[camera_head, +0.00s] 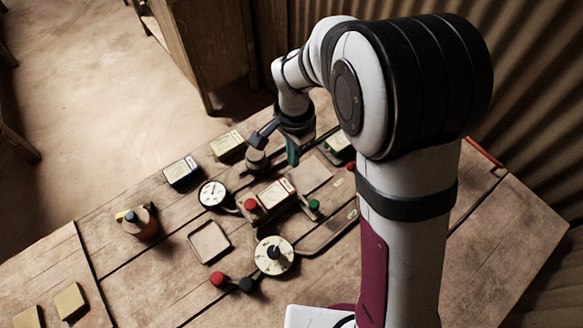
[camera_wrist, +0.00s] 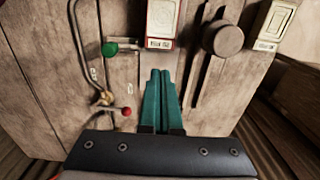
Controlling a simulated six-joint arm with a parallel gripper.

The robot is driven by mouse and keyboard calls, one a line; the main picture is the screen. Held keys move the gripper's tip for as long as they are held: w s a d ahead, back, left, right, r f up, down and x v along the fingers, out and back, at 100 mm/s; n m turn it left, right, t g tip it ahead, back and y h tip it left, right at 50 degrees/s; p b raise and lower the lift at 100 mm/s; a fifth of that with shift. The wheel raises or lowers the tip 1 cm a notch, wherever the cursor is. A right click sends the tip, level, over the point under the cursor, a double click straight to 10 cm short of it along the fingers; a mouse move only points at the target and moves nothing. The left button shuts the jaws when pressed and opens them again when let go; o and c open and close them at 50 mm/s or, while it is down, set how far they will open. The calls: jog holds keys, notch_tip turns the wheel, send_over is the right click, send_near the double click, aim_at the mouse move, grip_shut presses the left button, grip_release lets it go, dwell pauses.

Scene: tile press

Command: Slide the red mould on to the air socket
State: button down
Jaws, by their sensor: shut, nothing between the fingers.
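The red mould (camera_head: 276,193) is a small block with a red-edged, cream-labelled top, between a red knob and a green knob at the middle of the bench. It also shows at the top of the wrist view (camera_wrist: 163,20). My gripper (camera_wrist: 158,75) has teal fingers pressed together and empty, with their tips just short of the mould in that picture. In the head view my gripper (camera_head: 292,158) hangs beyond the mould, apart from it. I cannot clearly pick out the air socket.
A green knob (camera_head: 313,205), a gauge (camera_head: 212,193) and a dial (camera_head: 273,254) stand close around the mould. A dark round post (camera_wrist: 222,38) is right of it in the wrist view. Other moulds line the far edge, including a blue one (camera_head: 182,172). An empty tray (camera_head: 209,242) lies left.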

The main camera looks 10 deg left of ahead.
aim_at(294, 183)
jog(key=w+d, duration=0.3)
notch_tip(294, 183, down, 10)
jog(key=shift+w+r, duration=0.1)
jog(key=shift+r, duration=0.05)
jog(key=shift+s+a, duration=0.9)
jog(key=shift+a, duration=0.05)
jog(key=shift+s+a, duration=0.45)
jog(key=shift+a, duration=0.05)
